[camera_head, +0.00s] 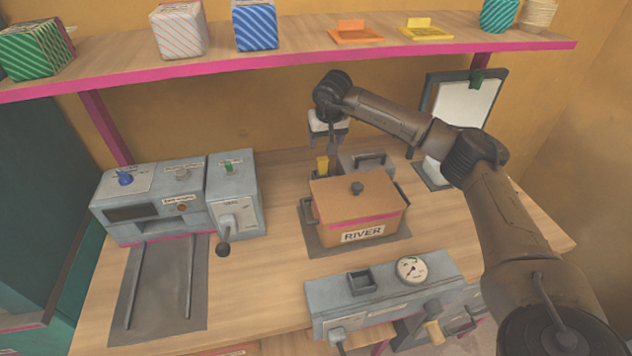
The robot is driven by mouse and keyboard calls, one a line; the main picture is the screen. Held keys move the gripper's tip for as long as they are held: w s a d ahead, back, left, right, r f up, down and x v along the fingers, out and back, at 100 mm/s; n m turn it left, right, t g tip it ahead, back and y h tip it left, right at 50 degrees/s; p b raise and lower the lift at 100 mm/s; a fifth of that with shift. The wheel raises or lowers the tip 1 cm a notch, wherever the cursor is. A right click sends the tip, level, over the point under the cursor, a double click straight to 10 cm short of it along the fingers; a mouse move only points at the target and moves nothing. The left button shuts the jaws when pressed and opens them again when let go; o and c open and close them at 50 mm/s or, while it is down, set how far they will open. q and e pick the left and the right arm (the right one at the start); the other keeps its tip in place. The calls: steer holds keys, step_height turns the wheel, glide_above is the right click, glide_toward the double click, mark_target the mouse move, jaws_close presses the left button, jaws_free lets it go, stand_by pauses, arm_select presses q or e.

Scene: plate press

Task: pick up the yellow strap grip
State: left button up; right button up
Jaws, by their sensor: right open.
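A small yellow piece (322,166), which looks like the yellow strap grip, stands at the back left corner of the brown box labelled RIVER (352,200). My right gripper (331,150) points down just above and beside it, with its jaws open. Whether the yellow piece lies between the fingers cannot be told from here. The lower fingers are small and partly overlap the things behind. My left gripper is out of view.
A grey machine with a lever (232,200) stands at the left. A grey unit with a dial (385,285) is at the front. A grey handled block (368,162) sits behind the box, close to my gripper. A pink-edged shelf (290,57) runs above.

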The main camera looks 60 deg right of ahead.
mark_target(323, 160)
steer(key=b+x, duration=0.1)
steer(key=x, duration=0.5)
steer(key=shift+d+f, duration=0.1)
steer(key=shift+f, duration=0.25)
steer(key=shift+w+d+f+b, duration=0.15)
steer(key=shift+f+b, duration=0.2)
steer(key=shift+f, duration=0.25)
steer(key=b+x, duration=0.1)
steer(key=x, duration=0.3)
steer(key=shift+b, duration=0.3)
steer(key=shift+w+d+f, duration=0.1)
steer(key=shift+d+f, duration=0.05)
steer(key=shift+f, duration=0.35)
steer(key=c, duration=1)
